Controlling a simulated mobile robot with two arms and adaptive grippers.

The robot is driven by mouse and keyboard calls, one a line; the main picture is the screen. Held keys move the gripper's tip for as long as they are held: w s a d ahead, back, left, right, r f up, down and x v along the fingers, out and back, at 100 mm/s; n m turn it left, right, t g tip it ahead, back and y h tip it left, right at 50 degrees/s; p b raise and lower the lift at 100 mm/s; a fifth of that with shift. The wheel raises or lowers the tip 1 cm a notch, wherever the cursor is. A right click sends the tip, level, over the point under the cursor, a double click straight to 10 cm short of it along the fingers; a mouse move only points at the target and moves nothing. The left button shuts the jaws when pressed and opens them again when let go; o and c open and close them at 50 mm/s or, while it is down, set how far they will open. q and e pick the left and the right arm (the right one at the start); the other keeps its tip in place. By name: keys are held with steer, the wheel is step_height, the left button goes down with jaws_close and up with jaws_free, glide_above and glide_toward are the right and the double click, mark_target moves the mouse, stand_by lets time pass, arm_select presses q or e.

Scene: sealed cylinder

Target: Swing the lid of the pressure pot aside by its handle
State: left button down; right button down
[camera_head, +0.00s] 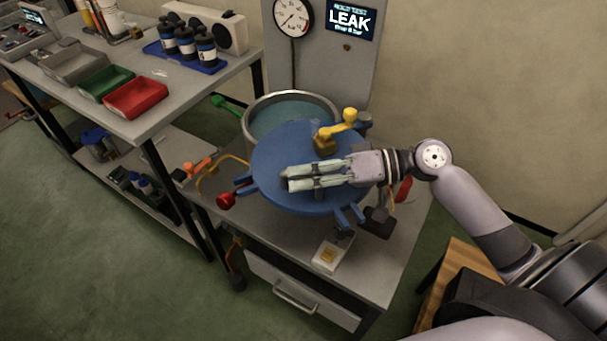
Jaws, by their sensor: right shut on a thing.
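The blue round lid (270,150) sits off-centre toward the front of the pressure pot (332,103). Part of the pot's metal rim and the bluish inside (285,112) show behind the lid. My right gripper (287,179) reaches in from the right, low over the middle of the lid, its pale fingers pointing left. It is shut on the lid's handle, which the fingers mostly hide. A yellow lever (340,124) stands at the lid's back right edge, beside my gripper. My left gripper is not in view.
A gauge (293,17) and a LEAK display (350,20) are on the panel behind the pot. A red knob (226,200) is left of the lid. A small white box (328,256) lies on the bench front. A side table holds green (105,82) and red (136,97) trays.

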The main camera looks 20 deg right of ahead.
steer(key=shift+s+f, duration=0.1)
steer(key=shift+f, duration=0.1)
steer(key=c, duration=1.6)
jaws_free()
steer(key=shift+r, duration=0.15)
steer(key=v, duration=1.2)
steer(key=shift+c, duration=0.6)
